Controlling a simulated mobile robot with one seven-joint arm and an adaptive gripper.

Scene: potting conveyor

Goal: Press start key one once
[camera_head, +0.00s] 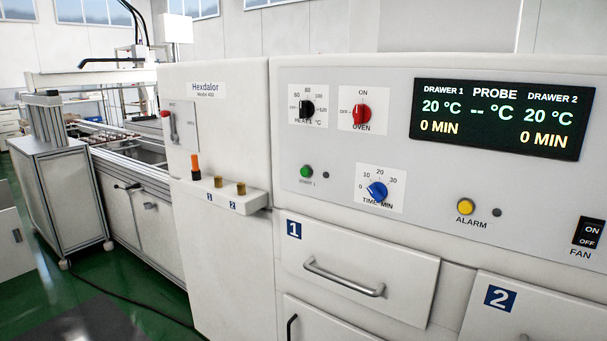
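A round green button (306,172) sits on the white front panel, below the heat dial (307,107). The small label under it is hard to read but seems to end in 1, so I take it as start key one. A small dark lamp (326,175) is just right of it, unlit. The display (500,119) reads 20 °C and 0 MIN for both drawers, with dashes for the probe. My gripper is not in view.
Nearby are the red oven knob (361,115), blue time knob (376,192), yellow alarm button (465,206) and black fan switch (588,233). Drawer 1 (410,279) is below, its handle sticking out. A ledge (219,193) with pegs juts out left. Green floor is open at lower left.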

